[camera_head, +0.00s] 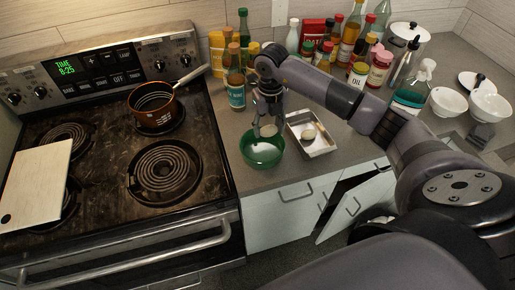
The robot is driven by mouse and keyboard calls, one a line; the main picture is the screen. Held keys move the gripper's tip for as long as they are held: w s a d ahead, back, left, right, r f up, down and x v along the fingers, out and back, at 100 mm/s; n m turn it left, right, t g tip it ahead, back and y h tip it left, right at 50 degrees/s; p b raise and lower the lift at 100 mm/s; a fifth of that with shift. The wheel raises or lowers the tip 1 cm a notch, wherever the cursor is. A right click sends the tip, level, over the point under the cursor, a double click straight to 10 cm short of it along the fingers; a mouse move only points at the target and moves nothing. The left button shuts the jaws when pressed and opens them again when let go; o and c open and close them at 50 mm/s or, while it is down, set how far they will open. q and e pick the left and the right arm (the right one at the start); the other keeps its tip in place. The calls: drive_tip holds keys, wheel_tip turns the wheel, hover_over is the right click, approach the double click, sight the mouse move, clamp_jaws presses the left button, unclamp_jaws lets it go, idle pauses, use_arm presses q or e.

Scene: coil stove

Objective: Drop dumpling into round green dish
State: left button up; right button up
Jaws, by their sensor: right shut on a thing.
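The round green dish (263,161) stands on the grey counter just right of the stove. My right gripper (267,118) points down over the dish and is shut on a pale dumpling (268,130). The dumpling is at the back rim of the dish in the picture; I cannot tell its exact height above it. The inside of the dish looks pale, and I cannot tell whether that is contents or shine. Another pale dumpling (308,134) lies in a metal tray (324,147) right of the dish. My left gripper is not in view.
An orange pan (155,122) and a white board (37,183) are on the stove (120,165). White bowls (449,102) stand at right. A cabinet door (342,214) below hangs open.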

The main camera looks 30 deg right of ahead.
sight(267, 150)
wheel_tip(267, 150, down, 4)
drive_tip(key=shift+r+b, duration=0.2)
drive_tip(key=shift+b, duration=0.75)
drive_tip(key=shift+f+b, duration=0.35)
drive_tip(key=shift+f, duration=0.2)
drive_tip(key=o, duration=0.7)
drive_tip(key=shift+c, duration=0.2)
drive_tip(key=o, duration=0.4)
drive_tip(key=shift+c, duration=0.2)
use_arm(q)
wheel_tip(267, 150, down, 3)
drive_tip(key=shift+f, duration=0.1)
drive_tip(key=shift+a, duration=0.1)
use_arm(e)
drive_tip(key=shift+r, duration=0.1)
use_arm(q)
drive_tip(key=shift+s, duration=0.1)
use_arm(e)
wheel_tip(267, 150, up, 12)
drive_tip(key=shift+f, duration=0.1)
drive_tip(key=shift+a+f, duration=0.1)
